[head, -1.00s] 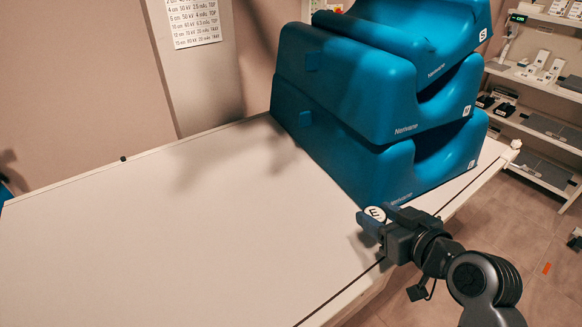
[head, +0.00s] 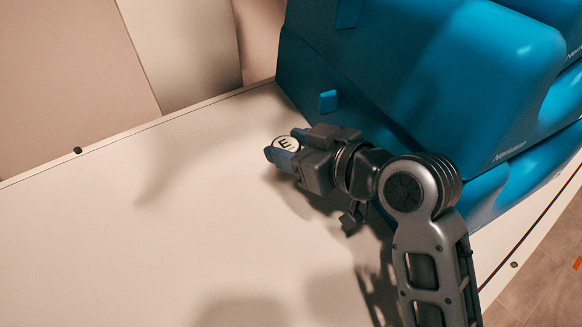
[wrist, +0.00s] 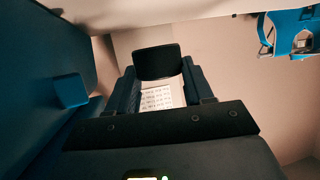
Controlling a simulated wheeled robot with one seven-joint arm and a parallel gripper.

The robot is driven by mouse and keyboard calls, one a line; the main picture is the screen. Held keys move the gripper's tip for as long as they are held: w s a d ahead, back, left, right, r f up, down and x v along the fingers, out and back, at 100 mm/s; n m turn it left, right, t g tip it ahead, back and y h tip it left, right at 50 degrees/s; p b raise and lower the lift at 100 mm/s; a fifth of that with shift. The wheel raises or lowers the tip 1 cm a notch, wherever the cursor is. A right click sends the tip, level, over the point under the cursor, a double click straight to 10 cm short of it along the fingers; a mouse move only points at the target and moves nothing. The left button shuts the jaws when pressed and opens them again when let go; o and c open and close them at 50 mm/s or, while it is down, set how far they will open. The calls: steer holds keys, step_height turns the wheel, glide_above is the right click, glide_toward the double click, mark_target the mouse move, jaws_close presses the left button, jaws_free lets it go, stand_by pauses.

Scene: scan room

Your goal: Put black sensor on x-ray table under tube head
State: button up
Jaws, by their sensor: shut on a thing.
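My gripper (head: 286,149) is over the white x-ray table (head: 120,220), in front of the blue stacked shells. In the wrist view the black sensor (wrist: 157,62) shows as a dark rounded block between the fingertips. The table surface (wrist: 130,16) is at the top of that view. I cannot tell how high the sensor is above the table. The tube head is not in view.
Large blue shells (head: 420,70) are stacked on the table, close beyond and right of my gripper. The table's left and near middle are bare. A small black knob (head: 77,150) sits on the far edge. The wrist view shows a printed chart (wrist: 160,98) and another blue object (wrist: 292,32).

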step_height(320, 180, down, 6)
stand_by(0.5)
steer(key=shift+f+b, duration=0.45)
steer(key=shift+f, duration=0.05)
steer(key=shift+f, duration=0.1)
steer(key=o, duration=1.2)
